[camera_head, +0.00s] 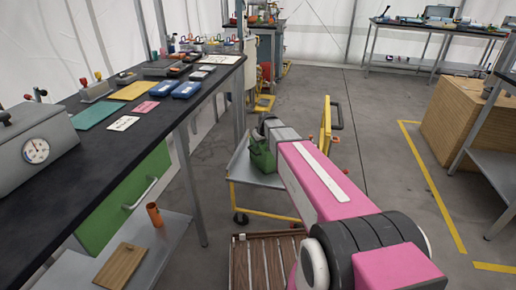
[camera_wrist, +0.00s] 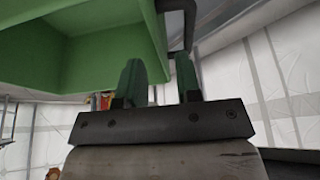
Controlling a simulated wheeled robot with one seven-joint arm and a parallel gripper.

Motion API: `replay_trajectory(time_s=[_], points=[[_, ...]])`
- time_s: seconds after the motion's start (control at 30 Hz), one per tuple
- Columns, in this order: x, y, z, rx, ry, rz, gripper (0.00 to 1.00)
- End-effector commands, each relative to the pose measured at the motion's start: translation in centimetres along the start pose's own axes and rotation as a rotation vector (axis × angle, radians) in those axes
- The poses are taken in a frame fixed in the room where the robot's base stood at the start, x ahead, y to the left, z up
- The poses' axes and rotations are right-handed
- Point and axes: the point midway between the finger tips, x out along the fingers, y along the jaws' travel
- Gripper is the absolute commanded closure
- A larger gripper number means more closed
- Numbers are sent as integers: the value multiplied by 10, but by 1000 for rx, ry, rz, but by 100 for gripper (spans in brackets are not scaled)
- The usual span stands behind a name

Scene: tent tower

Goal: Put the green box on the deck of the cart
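The green box (camera_head: 262,156) is at the left side of the cart, over or on its grey deck (camera_head: 242,172); I cannot tell whether it rests there. The cart has a yellow frame and a yellow upright with a dark handle at its right. My pink arm reaches to the box, and the arm hides part of the cart. In the wrist view the box (camera_wrist: 105,55) fills the upper left. My gripper (camera_wrist: 161,82) has its two fingers apart, close to the box's edge, with a visible gap between them. A dark bar shows behind the right finger.
A long dark workbench (camera_head: 100,150) with tools and trays runs along the left. A wooden slatted pallet (camera_head: 262,262) lies in front of the cart. A wooden crate (camera_head: 458,115) stands at the right beyond yellow floor lines. The grey floor between is clear.

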Motion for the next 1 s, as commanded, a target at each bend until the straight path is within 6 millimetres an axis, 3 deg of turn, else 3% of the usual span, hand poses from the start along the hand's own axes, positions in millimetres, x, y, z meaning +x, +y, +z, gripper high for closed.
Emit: replay_trajectory(time_s=[0.03,0.2,0.43,0.5,0.57,0.8,0.9,1.0], points=[[-13,-1,1,0,3,2,68],[-43,-1,1,0,3,1,68],[-64,0,1,1,0,1,68],[-67,-2,13,15,-13,2,68],[-69,-6,38,45,-41,3,68],[-92,-33,196,286,-239,38,68],[-103,-44,248,376,-311,62,68],[-111,-51,279,436,-358,81,68]])
